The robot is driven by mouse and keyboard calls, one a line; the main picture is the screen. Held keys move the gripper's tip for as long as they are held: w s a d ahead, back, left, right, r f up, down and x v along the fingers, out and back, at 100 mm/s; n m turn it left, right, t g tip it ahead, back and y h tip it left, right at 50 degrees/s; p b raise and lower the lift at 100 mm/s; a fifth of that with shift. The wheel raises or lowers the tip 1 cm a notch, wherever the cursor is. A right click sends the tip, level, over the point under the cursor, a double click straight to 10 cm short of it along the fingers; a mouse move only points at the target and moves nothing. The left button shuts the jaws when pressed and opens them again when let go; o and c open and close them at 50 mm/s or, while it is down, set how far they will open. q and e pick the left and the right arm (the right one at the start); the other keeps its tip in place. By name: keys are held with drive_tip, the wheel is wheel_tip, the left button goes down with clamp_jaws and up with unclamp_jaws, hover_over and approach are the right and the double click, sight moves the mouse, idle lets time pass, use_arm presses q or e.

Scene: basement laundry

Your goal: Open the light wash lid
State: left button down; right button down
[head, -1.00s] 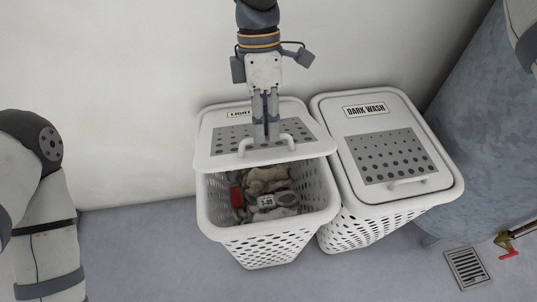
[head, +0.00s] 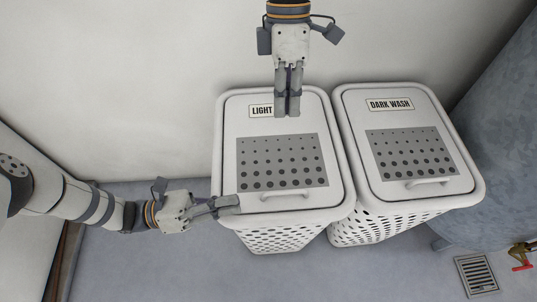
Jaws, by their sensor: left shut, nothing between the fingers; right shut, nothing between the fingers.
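The light wash basket (head: 285,240) is a white perforated hamper. Its lid (head: 240,120) lies flat and looks shut, with a grey dotted panel, a white handle (head: 285,192) at the front edge and a label (head: 261,111) partly covered, reading "LIGHT". My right gripper (head: 288,112) is shut and empty, pointing down over the rear of this lid beside the label. My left gripper (head: 236,206) is shut and empty, at the lid's front left corner, just left of the handle. Whether either gripper touches the lid I cannot tell. The basket's contents are hidden.
The dark wash basket (head: 375,230), its lid (head: 440,115) shut, stands close on the right. A wall is behind and a blue-grey rounded surface (head: 500,130) is at the right. A floor drain (head: 477,275) and red valve handle (head: 522,267) are front right. Floor in front is clear.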

use_arm(q)
drive_tip(key=w+r+t, duration=0.1)
drive_tip(key=w+n, duration=0.1)
drive_tip(key=shift+w+a+r+n+t+h, duration=0.15)
drive_tip(key=shift+w+r+n+t+h, duration=0.15)
drive_tip(key=shift+w+r+t+h, duration=0.1)
drive_tip(key=x, duration=1)
drive_tip(key=shift+r, duration=0.15)
drive_tip(key=r, duration=0.1)
drive_tip(key=w+r, duration=0.1)
drive_tip(key=r, duration=0.1)
drive_tip(key=shift+w+a, duration=0.2)
drive_tip(key=shift+w, duration=0.15)
use_arm(e)
drive_tip(key=c, duration=1.7)
unclamp_jaws()
drive_tip(key=shift+r, duration=0.1)
